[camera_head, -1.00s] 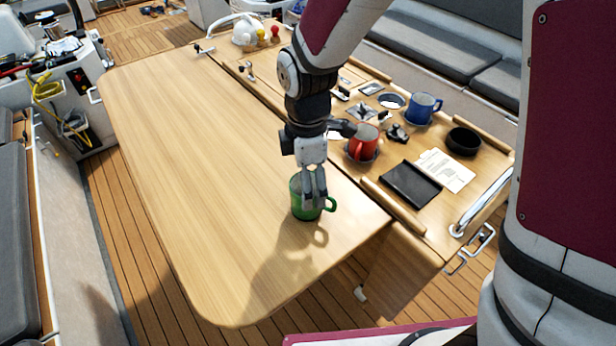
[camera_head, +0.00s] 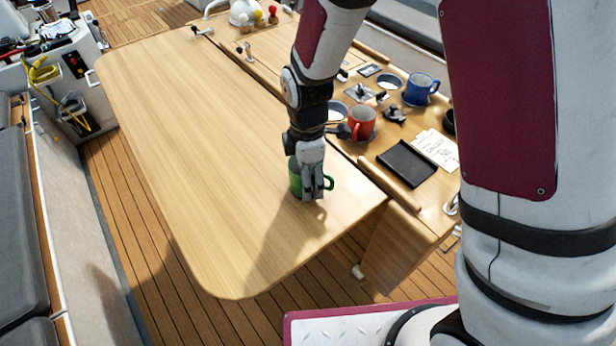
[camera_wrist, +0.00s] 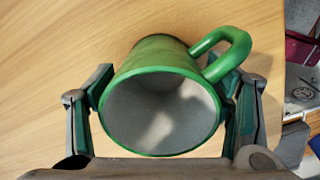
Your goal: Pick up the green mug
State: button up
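The green mug (camera_head: 295,178) stands near the right edge of the bare table leaf, its handle to the right. My gripper (camera_head: 314,192) reaches down over it, hiding part of its side. In the wrist view the mug (camera_wrist: 160,58) shows its pale inside, with the handle at the upper right. My gripper's two fingers (camera_wrist: 172,103) stand open on either side of it. The left finger is close against the mug's side. The right finger is beside the handle, with a small gap to the rim; firm contact is not visible.
The wooden table leaf (camera_head: 200,150) is clear to the left. Across the hinge line are a red mug (camera_head: 362,124), a blue mug (camera_head: 420,88), a black tray (camera_head: 407,163) and a paper sheet (camera_head: 436,149). White and coloured items (camera_head: 250,12) stand at the far end.

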jog(key=c, duration=0.8)
jog(key=shift+r, duration=0.1)
